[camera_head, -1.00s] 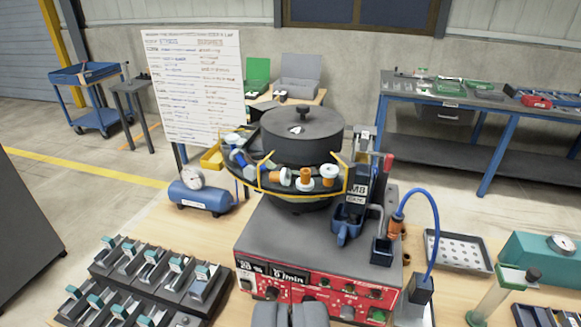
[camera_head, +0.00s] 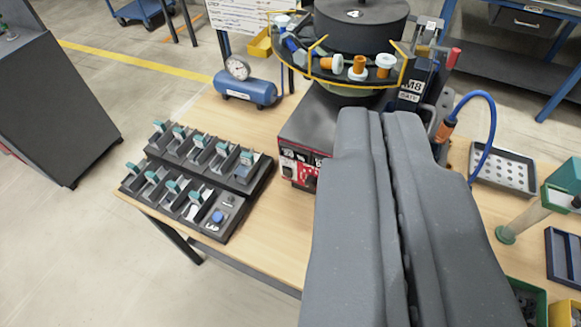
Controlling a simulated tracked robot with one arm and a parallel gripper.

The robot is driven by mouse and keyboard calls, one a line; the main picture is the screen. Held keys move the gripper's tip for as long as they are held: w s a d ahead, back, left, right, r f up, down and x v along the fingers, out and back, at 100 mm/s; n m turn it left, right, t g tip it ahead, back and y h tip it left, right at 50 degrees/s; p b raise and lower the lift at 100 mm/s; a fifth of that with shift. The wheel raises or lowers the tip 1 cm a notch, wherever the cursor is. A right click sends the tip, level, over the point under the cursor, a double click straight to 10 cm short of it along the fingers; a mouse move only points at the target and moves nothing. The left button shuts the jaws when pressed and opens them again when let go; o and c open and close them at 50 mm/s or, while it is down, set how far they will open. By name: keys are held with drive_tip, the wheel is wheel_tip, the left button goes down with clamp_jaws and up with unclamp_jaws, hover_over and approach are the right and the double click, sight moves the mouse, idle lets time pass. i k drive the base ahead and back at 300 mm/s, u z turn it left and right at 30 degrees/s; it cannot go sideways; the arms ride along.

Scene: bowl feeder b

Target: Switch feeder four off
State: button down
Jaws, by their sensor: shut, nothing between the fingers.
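The switch bank (camera_head: 240,196) is a dark stepped box at the left of the table, with two rows of teal-tipped levers (camera_head: 197,142). Labels on it are too small to read, so I cannot tell which lever belongs to feeder four. A blue round knob (camera_head: 217,217) sits at its front right end. The bowl feeder (camera_head: 359,25) stands behind my gripper, on a base with a red front panel (camera_head: 296,175) that is mostly hidden. My gripper (camera_head: 377,111) is shut and empty, right of the switch bank and apart from it in the picture.
A blue air tank (camera_head: 247,88) with a gauge stands behind the switch bank. A blue hose (camera_head: 491,135), a perforated tray (camera_head: 504,167) and a green-topped stand (camera_head: 560,188) are on the right. Bare tabletop (camera_head: 258,236) lies between the switch bank and my gripper.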

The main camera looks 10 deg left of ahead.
sight(287, 172)
drive_tip(key=z, duration=0.45)
drive_tip(key=k, duration=1.15)
drive_tip(key=u, duration=0.55)
drive_tip(key=i, duration=1)
drive_tip(key=z, duration=0.05)
